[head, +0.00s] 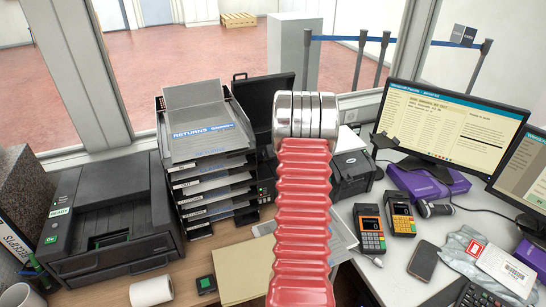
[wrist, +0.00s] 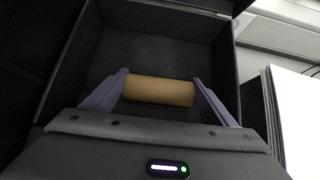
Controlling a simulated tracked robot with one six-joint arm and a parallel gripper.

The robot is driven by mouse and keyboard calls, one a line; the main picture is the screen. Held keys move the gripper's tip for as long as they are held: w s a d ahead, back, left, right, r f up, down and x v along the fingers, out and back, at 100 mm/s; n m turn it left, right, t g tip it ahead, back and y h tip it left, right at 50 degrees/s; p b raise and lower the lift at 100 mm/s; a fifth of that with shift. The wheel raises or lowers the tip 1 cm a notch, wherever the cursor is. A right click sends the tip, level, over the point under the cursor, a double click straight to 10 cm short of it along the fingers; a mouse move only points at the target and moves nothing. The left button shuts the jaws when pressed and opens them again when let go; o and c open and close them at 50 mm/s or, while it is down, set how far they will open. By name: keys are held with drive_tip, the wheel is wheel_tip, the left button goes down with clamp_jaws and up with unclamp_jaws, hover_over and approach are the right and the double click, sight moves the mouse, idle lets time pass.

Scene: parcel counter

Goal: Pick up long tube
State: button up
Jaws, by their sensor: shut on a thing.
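The long tube (wrist: 159,91), a plain tan cylinder, lies crosswise in the wrist view. My gripper (wrist: 160,82) has a lilac finger at each end of the tube and is shut on it. Behind the tube is a dark, box-like recess (wrist: 150,50) with raised walls. I cannot tell whether the tube touches its floor. The tube and the gripper do not show in the head view, where my red ribbed arm blocks the middle.
A stacked paper tray (head: 208,135) and black printer (head: 108,225) stand left. Card terminals (head: 369,229), a phone (head: 424,260), a purple box (head: 432,181) and a monitor (head: 450,125) crowd the right. A white roll (head: 150,291) lies at the front left.

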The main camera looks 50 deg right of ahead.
drive_tip(key=shift+r, duration=0.15)
wheel_tip(320, 180, up, 9)
drive_tip(key=shift+f, duration=0.1)
drive_tip(key=shift+r, duration=0.45)
idle(0.6)
